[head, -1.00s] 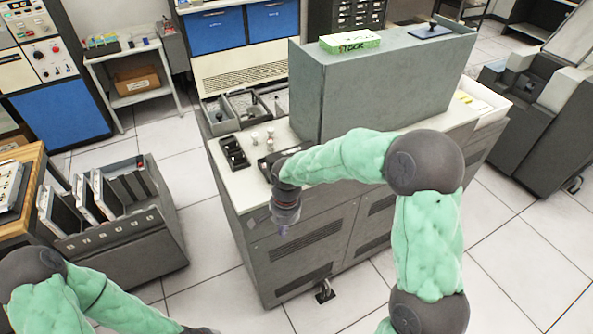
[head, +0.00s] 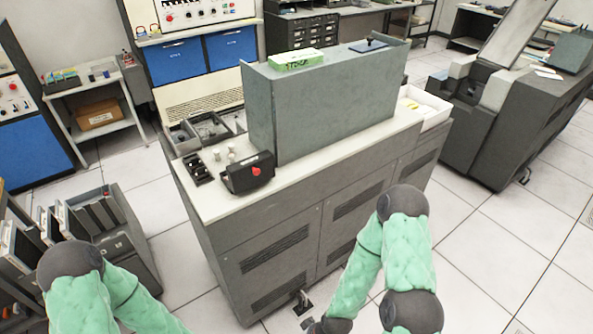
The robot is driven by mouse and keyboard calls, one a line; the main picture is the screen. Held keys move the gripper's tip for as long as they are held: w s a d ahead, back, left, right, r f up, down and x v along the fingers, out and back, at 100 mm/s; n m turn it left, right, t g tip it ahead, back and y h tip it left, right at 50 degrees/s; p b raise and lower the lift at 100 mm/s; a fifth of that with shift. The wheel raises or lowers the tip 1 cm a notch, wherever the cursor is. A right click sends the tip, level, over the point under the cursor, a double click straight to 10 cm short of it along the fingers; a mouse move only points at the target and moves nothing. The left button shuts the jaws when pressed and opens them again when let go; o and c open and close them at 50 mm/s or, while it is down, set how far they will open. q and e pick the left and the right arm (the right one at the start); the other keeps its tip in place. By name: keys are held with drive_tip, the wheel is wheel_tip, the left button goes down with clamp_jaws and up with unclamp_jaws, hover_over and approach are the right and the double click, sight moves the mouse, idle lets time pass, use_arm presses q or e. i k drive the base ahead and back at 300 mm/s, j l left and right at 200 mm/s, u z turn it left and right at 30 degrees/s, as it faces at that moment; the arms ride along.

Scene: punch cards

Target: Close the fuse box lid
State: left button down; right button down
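A dark box with a red knob (head: 250,173) sits at the near left end of the pale cabinet top. A small black slotted holder (head: 197,168) lies to its left. I cannot tell for sure which of these is the fuse box, nor make out a separate lid or whether it is open. Several small white cylinders stand between and behind them. My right arm bends down in front of the cabinet, and its dark wrist runs to the bottom edge. My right gripper is not visible. My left arm is at the lower left, its gripper out of view. Neither arm visibly touches the boxes.
A tall grey housing (head: 330,105) stands on the cabinet, with a green-and-white box (head: 297,60) on top. Grey trays (head: 203,130) lie behind the cylinders. A dark rack (head: 100,235) stands left of the cabinet. Tiled floor (head: 475,270) is clear at right.

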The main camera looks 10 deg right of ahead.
sight(243, 174)
drive_tip(key=i+j+z, duration=0.2)
drive_tip(key=j+z, duration=0.15)
drive_tip(key=i+j+z, duration=0.15)
drive_tip(key=j+z, duration=0.6)
drive_tip(key=i+j, duration=0.1)
drive_tip(key=j, duration=0.3)
